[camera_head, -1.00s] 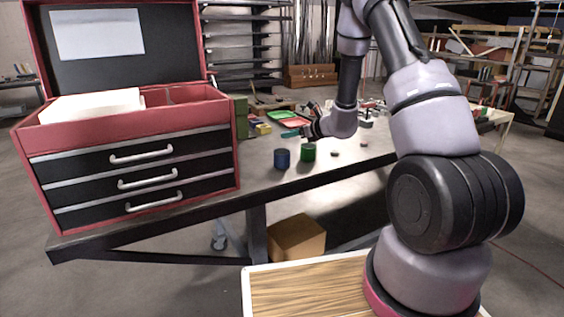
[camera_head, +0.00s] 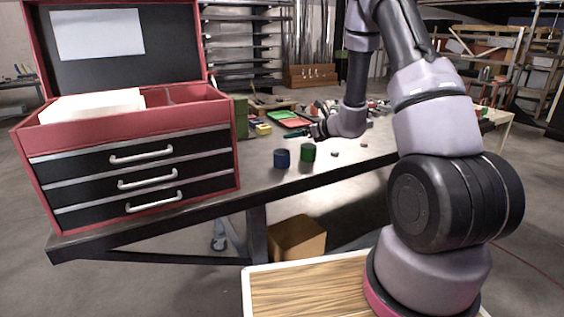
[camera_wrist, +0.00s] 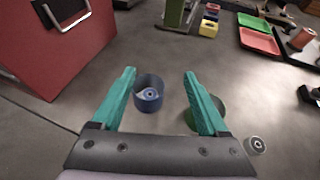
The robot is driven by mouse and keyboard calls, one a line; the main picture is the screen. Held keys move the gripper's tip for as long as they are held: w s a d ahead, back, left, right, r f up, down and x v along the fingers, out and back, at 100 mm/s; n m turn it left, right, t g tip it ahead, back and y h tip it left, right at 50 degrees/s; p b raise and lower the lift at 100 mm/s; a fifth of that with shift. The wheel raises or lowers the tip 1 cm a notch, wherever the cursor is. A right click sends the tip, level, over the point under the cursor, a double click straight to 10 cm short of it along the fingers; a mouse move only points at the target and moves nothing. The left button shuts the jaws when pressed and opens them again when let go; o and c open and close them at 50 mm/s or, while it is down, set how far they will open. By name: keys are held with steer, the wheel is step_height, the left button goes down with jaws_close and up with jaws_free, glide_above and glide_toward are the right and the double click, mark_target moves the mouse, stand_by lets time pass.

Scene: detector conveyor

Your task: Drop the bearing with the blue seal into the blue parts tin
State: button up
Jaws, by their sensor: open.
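The blue parts tin (camera_head: 282,159) stands upright on the workbench, left of a green tin (camera_head: 308,152). In the wrist view the blue tin (camera_wrist: 146,105) shows between my finger lines. A bearing (camera_wrist: 149,93) with a bluish seal lies inside it. My gripper (camera_wrist: 159,73) is open and empty, with its teal fingers spread apart above the bench. In the head view my gripper (camera_head: 296,134) is behind and above the tins, not touching them. The green tin (camera_wrist: 190,118) is partly hidden by my right finger.
Another bearing (camera_wrist: 255,145) lies on the bench right of the green tin. A red tool chest (camera_head: 135,165) stands at the left. Green and red trays (camera_head: 290,119) and yellow boxes (camera_wrist: 209,27) lie toward the back. Bare bench lies around the tins.

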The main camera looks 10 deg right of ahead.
steer(key=v, duration=0.8)
steer(key=shift+r, duration=0.1)
steer(key=s+a+r+n+g+y, duration=0.1)
steer(key=s+a+r+n+g, duration=0.2)
steer(key=s+a+r+n, duration=0.35)
steer(key=s+a+r+n+g+y, duration=0.1)
steer(key=s+a+r+n+g, duration=0.2)
steer(key=s+r+n, duration=0.5)
steer(key=s+d+r+n+t+h, duration=0.1)
steer(key=s+d+r+n+h, duration=0.3)
steer(key=s, duration=0.3)
steer(key=s+d+r+n+t+h, duration=0.1)
steer(key=s+d+r+n+h, duration=0.2)
steer(key=s+n, duration=0.3)
steer(key=shift+s+d+r+h, duration=0.45)
steer(key=shift+s+r, duration=0.35)
steer(key=shift+s, duration=0.35)
